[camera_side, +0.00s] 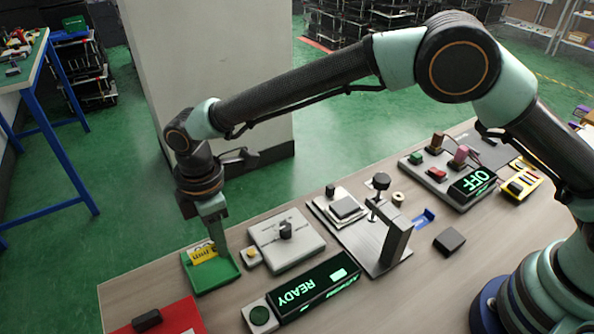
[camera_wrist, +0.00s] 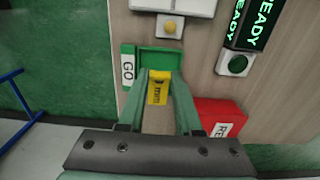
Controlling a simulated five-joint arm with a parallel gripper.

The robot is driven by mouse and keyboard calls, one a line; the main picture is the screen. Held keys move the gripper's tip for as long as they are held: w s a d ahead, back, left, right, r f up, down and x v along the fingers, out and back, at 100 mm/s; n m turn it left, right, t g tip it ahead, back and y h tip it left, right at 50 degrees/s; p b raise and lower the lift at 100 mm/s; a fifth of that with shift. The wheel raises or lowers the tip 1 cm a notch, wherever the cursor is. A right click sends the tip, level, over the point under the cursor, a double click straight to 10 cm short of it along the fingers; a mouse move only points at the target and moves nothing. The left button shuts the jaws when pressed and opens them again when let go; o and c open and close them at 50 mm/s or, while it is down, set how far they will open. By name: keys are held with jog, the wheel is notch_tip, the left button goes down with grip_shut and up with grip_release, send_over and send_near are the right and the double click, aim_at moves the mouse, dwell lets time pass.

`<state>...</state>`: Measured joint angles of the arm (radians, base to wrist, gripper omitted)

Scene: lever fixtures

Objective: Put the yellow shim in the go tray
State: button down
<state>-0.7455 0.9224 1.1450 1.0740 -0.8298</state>
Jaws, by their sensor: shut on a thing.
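The yellow shim (camera_wrist: 157,92) is held between the fingertips of my gripper (camera_wrist: 159,76), with dark marks showing on its face. In the side view the shim (camera_side: 203,253) shows just below my gripper (camera_side: 214,238). It is over or within the green go tray (camera_side: 207,285); I cannot tell if it touches the tray floor. In the wrist view the go tray (camera_wrist: 160,59) lies just past the fingertips, with a white GO label (camera_wrist: 128,68) at its left. The fingers hide part of the tray.
A small yellow-topped button (camera_side: 251,256) and a grey lever fixture (camera_side: 286,240) stand right of the go tray. The READY display (camera_side: 310,284) is lit green.

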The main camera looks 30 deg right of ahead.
aim_at(225, 265)
jog(key=shift+f, duration=2.7)
jog(key=shift+f, duration=0.15)
jog(key=c, duration=0.9)
grip_release()
jog(key=shift+o, duration=0.2)
